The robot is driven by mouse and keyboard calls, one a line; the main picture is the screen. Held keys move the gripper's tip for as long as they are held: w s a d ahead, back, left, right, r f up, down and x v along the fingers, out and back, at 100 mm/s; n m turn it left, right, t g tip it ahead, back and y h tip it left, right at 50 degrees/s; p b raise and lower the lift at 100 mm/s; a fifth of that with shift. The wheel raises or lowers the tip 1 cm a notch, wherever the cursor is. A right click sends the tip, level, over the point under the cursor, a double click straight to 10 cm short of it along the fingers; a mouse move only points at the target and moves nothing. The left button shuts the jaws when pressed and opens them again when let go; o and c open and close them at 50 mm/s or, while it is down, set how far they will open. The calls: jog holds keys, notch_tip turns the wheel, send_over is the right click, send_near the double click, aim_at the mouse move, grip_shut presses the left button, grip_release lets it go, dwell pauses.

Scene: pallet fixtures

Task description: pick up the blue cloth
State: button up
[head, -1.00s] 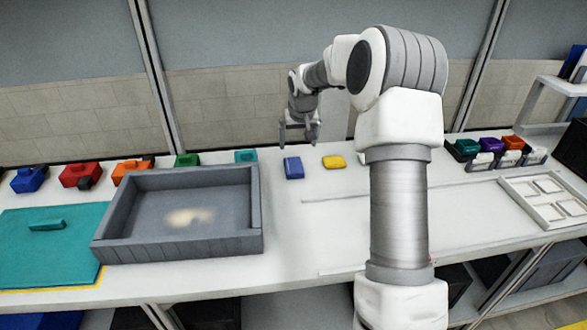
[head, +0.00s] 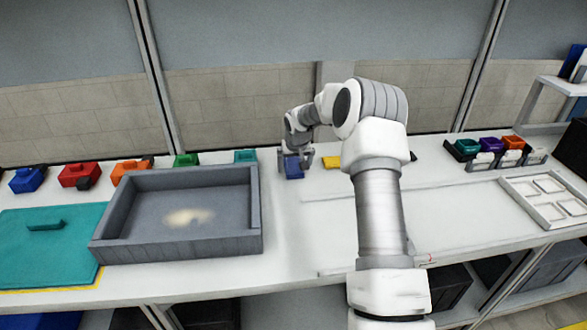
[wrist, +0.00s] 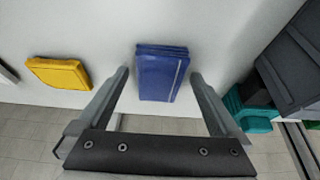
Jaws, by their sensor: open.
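The blue cloth (head: 293,168) is a small folded stack lying on the white bench, to the right of the grey tray. In the wrist view the blue cloth (wrist: 161,75) lies between the tips of my gripper's two fingers. My gripper (head: 295,163) is open and lowered around the cloth, one finger on each side. In the wrist view a gap shows between each fingertip and the cloth, so my gripper (wrist: 160,80) holds nothing. I cannot tell exactly how high the fingertips are above the bench.
A yellow folded cloth (head: 332,162) lies close to the right of the gripper. The grey walled tray (head: 185,248) with a pale patch inside stands to the left. A teal block (head: 246,156) sits behind the tray. Bench in front of the cloth is clear.

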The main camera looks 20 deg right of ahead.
aim_at(298, 169)
jog(key=c, duration=1.4)
jog(key=shift+r, duration=0.55)
jog(key=r, duration=0.2)
jog(key=d+r, duration=0.1)
jog(key=shift+s+r, duration=0.3)
jog(key=shift+r, duration=0.05)
jog(key=s+d+r, duration=0.4)
jog(key=s+d, duration=0.1)
jog(key=s+d+r, duration=0.2)
jog(key=shift+s+d+r+p, duration=0.1)
jog(key=shift+s+d+p, duration=0.05)
jog(key=shift+d+p, duration=0.15)
